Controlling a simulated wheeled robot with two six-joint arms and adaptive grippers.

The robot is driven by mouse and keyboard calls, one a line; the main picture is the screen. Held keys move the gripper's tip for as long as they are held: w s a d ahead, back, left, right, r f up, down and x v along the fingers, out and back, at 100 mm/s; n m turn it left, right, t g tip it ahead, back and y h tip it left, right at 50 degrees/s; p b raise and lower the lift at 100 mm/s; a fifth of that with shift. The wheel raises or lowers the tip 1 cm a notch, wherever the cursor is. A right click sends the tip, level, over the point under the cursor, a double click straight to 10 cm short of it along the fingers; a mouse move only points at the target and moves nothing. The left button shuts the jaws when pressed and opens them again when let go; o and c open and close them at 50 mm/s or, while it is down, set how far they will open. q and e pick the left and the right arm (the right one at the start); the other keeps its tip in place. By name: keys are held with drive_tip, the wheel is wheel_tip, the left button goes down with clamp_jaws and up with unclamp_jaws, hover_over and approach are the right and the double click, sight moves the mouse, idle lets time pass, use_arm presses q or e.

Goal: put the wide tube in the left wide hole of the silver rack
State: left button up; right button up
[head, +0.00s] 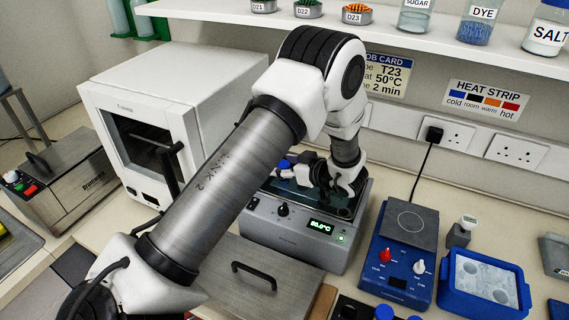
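My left gripper (338,184) reaches down over the water bath (290,237), whose display reads about 50 °C. The gripper is small and dark here, and I cannot tell whether its fingers are open or holding something. A blue cap (284,164) shows in the bath beside the gripper; I cannot tell whether it belongs to the wide tube. My arm hides much of the bath. I cannot make out the silver rack for certain. My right gripper is not in view.
A white oven-like box (190,110) stands left of the bath. A blue hotplate stirrer (398,262) and a blue tub (455,294) stand to the right. A metal lid with a handle (262,282) lies in front. Blue caps (384,312) show at the bottom edge. A shelf (400,38) runs above.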

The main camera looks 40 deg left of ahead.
use_arm(q)
wheel_tip(320, 180, up, 10)
idle(0.6)
idle(0.4)
